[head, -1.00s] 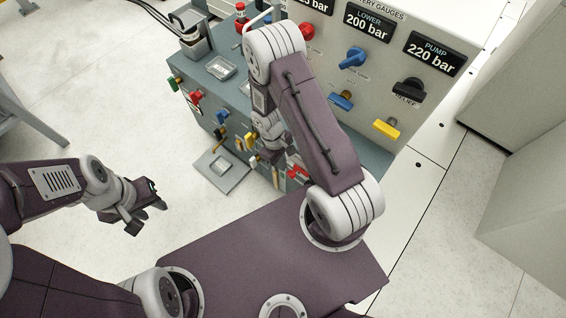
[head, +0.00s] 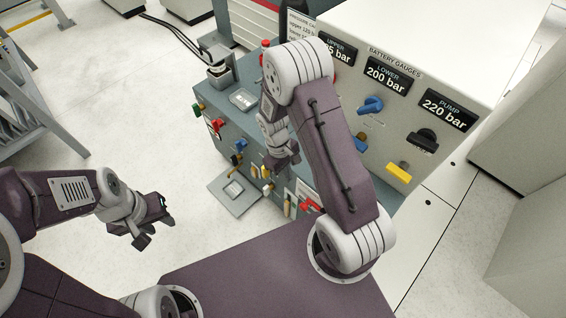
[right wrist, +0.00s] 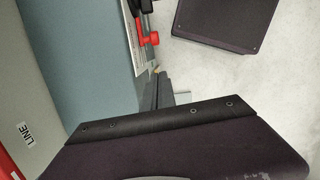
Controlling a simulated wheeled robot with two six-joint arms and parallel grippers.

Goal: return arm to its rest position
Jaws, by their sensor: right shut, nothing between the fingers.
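My right arm reaches over the purple deck of my body, and its gripper (head: 284,166) hangs close in front of the teal console (head: 232,128). It is shut and empty. In the right wrist view the shut fingers (right wrist: 157,90) point beside the console's side, near a red lever (right wrist: 150,40). In the head view my right arm hides part of the console. My left gripper (head: 152,222) is open and empty over the pale floor, left of the console and apart from everything.
The gauge panel (head: 400,85) has blue, black and yellow knobs. Red, green and blue handles line the console's front. A small grey plate (head: 235,192) sits low beside it. A grey metal frame (head: 40,110) stands at the left. The floor between is clear.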

